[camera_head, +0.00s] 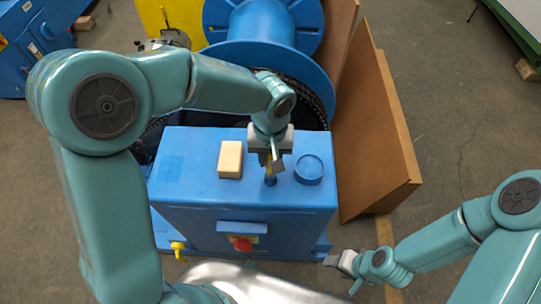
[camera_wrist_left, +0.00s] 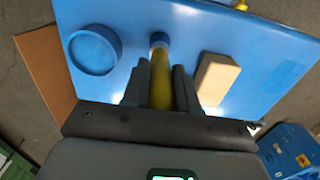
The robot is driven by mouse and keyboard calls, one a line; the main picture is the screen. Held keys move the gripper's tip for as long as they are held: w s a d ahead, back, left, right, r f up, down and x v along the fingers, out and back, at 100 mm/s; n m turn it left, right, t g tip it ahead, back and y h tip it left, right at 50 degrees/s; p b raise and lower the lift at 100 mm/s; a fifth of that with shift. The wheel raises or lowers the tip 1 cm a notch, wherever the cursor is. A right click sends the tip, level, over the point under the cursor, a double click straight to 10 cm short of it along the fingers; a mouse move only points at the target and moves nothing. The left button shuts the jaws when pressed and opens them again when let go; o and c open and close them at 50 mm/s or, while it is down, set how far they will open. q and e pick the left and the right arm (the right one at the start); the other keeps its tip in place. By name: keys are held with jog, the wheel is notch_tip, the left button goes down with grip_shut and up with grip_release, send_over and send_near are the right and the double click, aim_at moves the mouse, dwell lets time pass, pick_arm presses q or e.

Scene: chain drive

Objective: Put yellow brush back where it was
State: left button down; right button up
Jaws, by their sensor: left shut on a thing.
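The yellow brush (camera_head: 268,163) is in my left gripper (camera_head: 271,160), above the top of the blue box-shaped housing (camera_head: 200,195). In the left wrist view, the brush's yellow handle (camera_wrist_left: 161,88) lies between the two dark fingers of the gripper (camera_wrist_left: 160,88). A blue part (camera_wrist_left: 159,40) shows at its far end, against the blue top; I cannot tell whether it touches or sits in anything. My right gripper (camera_head: 344,272) is at the lower right, beside the housing, its fingers apart and empty.
A tan block (camera_head: 230,160) lies left of the brush on the housing top, and a round blue dish (camera_head: 308,170) stands to its right. A red knob (camera_head: 242,244) is on the front. A large blue spool (camera_head: 265,55) stands behind; brown panels (camera_head: 385,140) lean at the right.

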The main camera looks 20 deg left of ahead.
pick_arm(q)
jog(key=c, duration=0.9)
grip_release()
jog(key=shift+s+d, duration=0.1)
jog(key=shift+s, duration=0.1)
jog(key=shift+w, duration=0.2)
jog(key=shift+r, duration=0.3)
notch_tip(320, 180, up, 12)
jog(key=shift+f, duration=0.15)
jog(key=shift+s, duration=0.2)
